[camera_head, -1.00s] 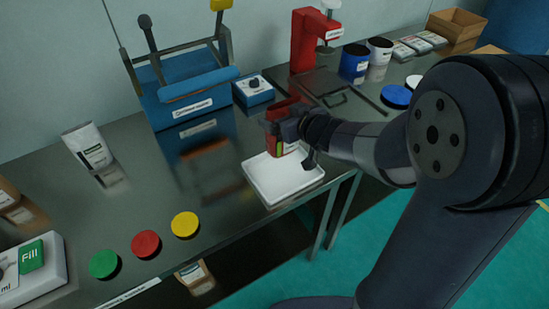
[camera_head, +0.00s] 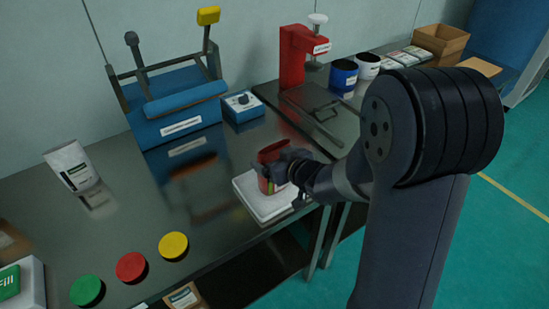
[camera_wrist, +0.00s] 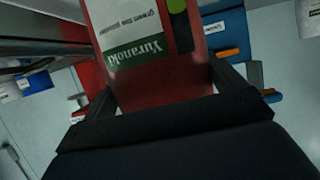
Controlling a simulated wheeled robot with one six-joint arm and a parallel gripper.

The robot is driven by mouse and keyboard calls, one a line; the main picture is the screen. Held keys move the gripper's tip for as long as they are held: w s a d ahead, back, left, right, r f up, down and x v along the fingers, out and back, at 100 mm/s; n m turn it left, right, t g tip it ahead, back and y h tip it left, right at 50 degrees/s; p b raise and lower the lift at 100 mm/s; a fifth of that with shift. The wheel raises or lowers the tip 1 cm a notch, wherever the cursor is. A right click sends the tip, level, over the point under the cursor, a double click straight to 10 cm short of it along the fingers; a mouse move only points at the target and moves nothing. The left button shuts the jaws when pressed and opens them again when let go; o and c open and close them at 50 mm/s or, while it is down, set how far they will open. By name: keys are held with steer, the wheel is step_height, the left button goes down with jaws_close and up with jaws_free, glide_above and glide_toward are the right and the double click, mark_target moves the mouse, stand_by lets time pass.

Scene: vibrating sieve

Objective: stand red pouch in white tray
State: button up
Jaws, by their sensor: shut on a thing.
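The red pouch (camera_head: 266,156) is upright over the white tray (camera_head: 252,200) in the head view. My gripper (camera_head: 284,171) is shut on it from the right side. In the wrist view the red pouch (camera_wrist: 150,60) fills the middle, its green and white label upside down, between the two fingers of my gripper (camera_wrist: 165,98). The tray lies near the front edge of the steel table. The pouch's lower end is low over the tray; I cannot tell whether it touches the tray floor.
A blue sieve machine (camera_head: 175,110) and a blue control box (camera_head: 243,106) stand behind. A red press (camera_head: 302,58) is at the back right. A white pouch (camera_head: 71,165) stands at left. Green, red and yellow buttons (camera_head: 173,245) line the front edge.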

steer(key=shift+f, duration=0.2)
steer(key=o, duration=1.2)
steer(key=shift+o, duration=0.2)
steer(key=shift+r, duration=0.2)
steer(key=shift+s+d+r, duration=0.1)
steer(key=shift+r, duration=0.05)
steer(key=p+v, duration=0.1)
steer(key=v, duration=1)
steer(key=shift+s+d+p, duration=0.25)
steer(key=shift+s+p, duration=0.05)
steer(key=shift+p, duration=0.1)
steer(key=shift+w+a, duration=0.1)
